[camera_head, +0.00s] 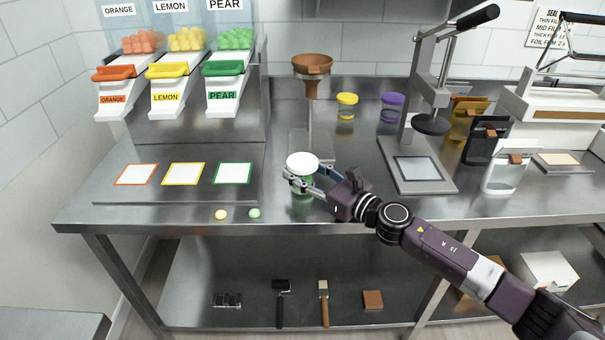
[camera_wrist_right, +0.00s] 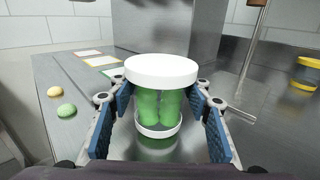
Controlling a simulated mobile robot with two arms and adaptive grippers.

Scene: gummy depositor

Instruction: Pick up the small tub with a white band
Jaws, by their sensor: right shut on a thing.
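The small tub (camera_head: 302,184) is clear, with a white lid and green contents, near the front edge of the steel table. In the right wrist view the tub (camera_wrist_right: 160,105) stands upright, with a white band around its base. My right gripper (camera_head: 305,187) is shut on the tub, its blue-padded fingers on either side in the wrist view (camera_wrist_right: 160,125). I cannot tell whether its base touches the table. My left gripper is not in view.
A yellow-lidded tub (camera_head: 346,106) and a purple-lidded tub (camera_head: 392,108) stand behind. A press (camera_head: 415,165) is at the right. A yellow gummy (camera_head: 221,214) and a green gummy (camera_head: 254,213) lie at the front edge. The orange, lemon and pear dispensers (camera_head: 225,95) are at the left.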

